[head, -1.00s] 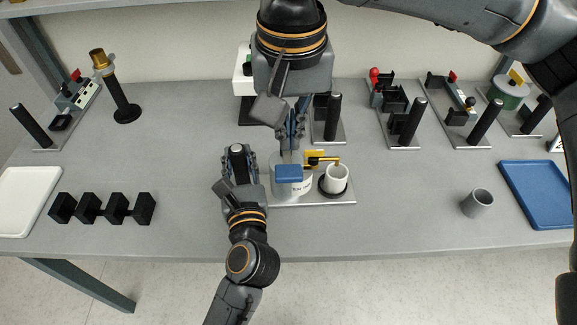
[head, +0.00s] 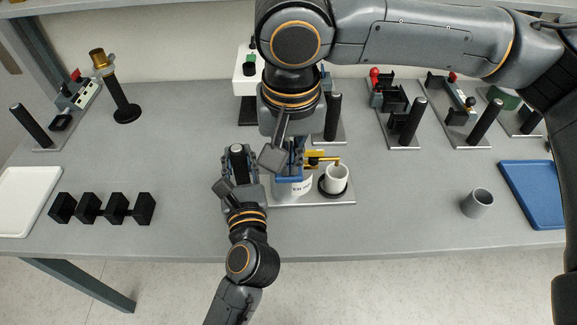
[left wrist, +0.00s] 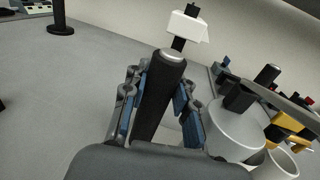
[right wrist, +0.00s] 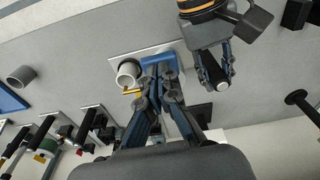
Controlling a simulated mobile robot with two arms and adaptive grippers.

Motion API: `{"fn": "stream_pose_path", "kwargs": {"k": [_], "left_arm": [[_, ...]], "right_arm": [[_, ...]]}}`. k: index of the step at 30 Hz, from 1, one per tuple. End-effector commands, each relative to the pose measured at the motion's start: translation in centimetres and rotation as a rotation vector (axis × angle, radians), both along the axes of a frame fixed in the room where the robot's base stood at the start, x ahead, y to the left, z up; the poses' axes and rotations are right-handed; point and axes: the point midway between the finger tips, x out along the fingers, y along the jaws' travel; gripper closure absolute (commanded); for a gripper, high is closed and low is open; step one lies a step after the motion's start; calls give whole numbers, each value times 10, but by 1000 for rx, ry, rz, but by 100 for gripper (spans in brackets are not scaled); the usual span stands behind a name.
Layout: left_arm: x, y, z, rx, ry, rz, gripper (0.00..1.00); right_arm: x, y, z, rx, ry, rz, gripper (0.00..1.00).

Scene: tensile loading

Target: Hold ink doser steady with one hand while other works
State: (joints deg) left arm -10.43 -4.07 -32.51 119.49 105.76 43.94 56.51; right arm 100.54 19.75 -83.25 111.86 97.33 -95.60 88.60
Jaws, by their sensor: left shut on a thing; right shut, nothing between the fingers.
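The ink doser has a white cylinder body (head: 298,189), a yellow spout (head: 322,158) and a blue top plate (right wrist: 163,62) on a flat grey base. A white cup (head: 337,177) stands under the spout. My left gripper (head: 238,153) is shut around the doser's upright black post (left wrist: 160,100), left of the body. My right gripper (right wrist: 160,74) is shut and empty, pointing down at the blue plate. Its fingertips are at or just over the plate; I cannot tell whether they touch. In the head view my right wrist hides much of the doser's top.
A grey cup (head: 477,203) and a blue tray (head: 537,194) are at the right. A black holder block (head: 102,209) and a white tray (head: 28,200) are at the left. Several fixtures with black posts stand along the back. The front table strip is clear.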

Motion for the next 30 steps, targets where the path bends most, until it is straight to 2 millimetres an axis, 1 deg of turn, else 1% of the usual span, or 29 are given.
{"fn": "stream_pose_path", "kwargs": {"k": [4,10,15,27,30], "left_arm": [[0,0,0,0,0,0,100],[0,0,0,0,0,0,100],[0,0,0,0,0,0,100],[0,0,0,0,0,0,100],[0,0,0,0,0,0,100]], "right_arm": [[0,0,-8,-1,3,1,100],[0,0,-31,0,3,1,100],[0,0,-43,-1,1,0,100],[0,0,-44,-1,0,0,100],[-3,0,-43,-1,0,1,100]]}}
